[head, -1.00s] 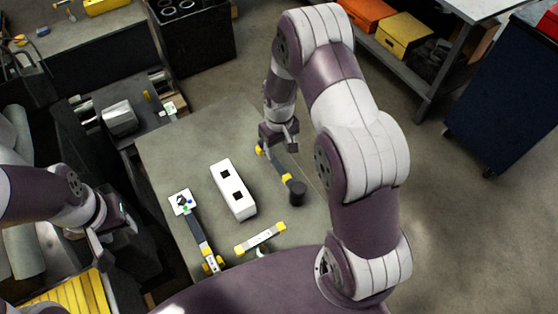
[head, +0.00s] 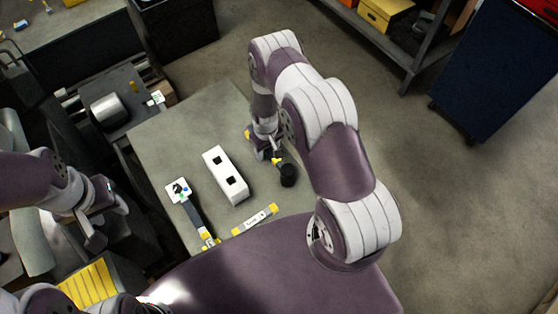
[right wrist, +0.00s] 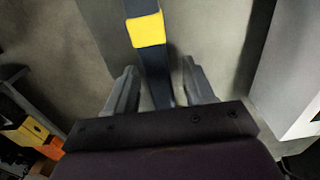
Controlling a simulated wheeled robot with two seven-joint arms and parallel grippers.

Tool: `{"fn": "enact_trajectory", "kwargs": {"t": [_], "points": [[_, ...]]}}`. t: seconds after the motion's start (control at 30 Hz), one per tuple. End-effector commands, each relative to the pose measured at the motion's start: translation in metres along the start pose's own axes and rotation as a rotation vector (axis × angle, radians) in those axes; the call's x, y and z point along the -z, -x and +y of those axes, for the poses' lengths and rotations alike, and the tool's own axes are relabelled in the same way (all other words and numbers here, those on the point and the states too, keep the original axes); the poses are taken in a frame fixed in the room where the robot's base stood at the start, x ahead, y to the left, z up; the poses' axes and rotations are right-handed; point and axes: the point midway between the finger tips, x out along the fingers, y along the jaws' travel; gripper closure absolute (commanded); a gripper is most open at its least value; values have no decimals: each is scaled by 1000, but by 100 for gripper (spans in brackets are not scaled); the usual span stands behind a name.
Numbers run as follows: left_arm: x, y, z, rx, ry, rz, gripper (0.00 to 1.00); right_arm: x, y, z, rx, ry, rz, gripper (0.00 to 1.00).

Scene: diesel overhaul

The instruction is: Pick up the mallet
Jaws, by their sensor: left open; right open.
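The mallet (head: 288,176) lies on the grey table, with a round black head, a dark handle and yellow bands. My right gripper (head: 274,152) is over the middle of its handle and hides part of it. In the right wrist view the dark handle (right wrist: 156,75) with a yellow band runs between the two open fingers of my right gripper (right wrist: 160,88). Whether the fingers touch it I cannot tell. My left gripper (head: 100,228) is open and empty, left of the table and far from the mallet.
A white block with two square holes (head: 226,176) stands left of the mallet on the table (head: 180,135). A dark blue cabinet (head: 485,80) stands right.

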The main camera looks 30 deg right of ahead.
Motion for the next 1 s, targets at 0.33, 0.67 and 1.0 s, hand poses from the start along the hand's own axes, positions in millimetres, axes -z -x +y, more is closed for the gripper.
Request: {"fn": "enact_trajectory", "kwargs": {"t": [0.33, 0.67, 1.0], "points": [[0, -1, 0, 0, 0, 0, 57, 0, 0, 0, 0, 0, 0, 100], [0, -1, 0, 0, 0, 0, 57, 0, 0, 0, 0, 0, 0, 100], [0, -1, 0, 0, 0, 0, 57, 0, 1, 0, 0, 0, 1, 100]]}}
